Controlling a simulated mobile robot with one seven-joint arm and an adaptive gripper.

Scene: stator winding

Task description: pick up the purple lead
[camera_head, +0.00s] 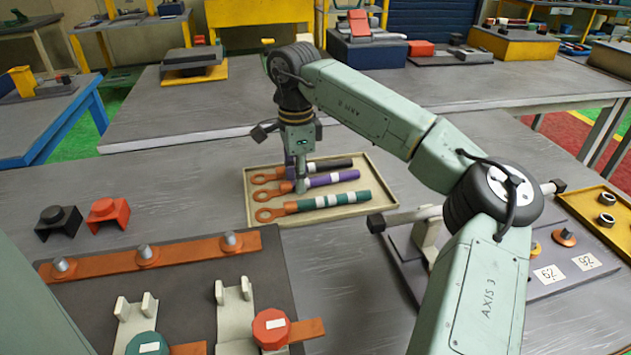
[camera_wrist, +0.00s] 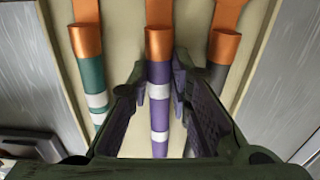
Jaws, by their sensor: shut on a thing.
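The purple lead (camera_head: 335,178) has white bands and a copper ring end. It lies in the shallow cream tray (camera_head: 388,204), between the black lead (camera_head: 330,164) and the green lead (camera_head: 335,200). My gripper (camera_head: 300,184) points down over the tray and is shut on the purple lead near its copper end. In the wrist view the purple lead (camera_wrist: 158,75) runs between my two fingers (camera_wrist: 159,92). The green lead (camera_wrist: 93,75) is to its left and the black lead (camera_wrist: 217,75) to its right, both outside the fingers. I see no clear gap under the purple lead.
A dark board with a copper bar (camera_head: 190,252) and cream holders (camera_head: 235,300) stands front left. A red clip (camera_head: 108,213) and a black clip (camera_head: 58,221) are on the table at left. A yellow tray (camera_head: 600,215) is at right.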

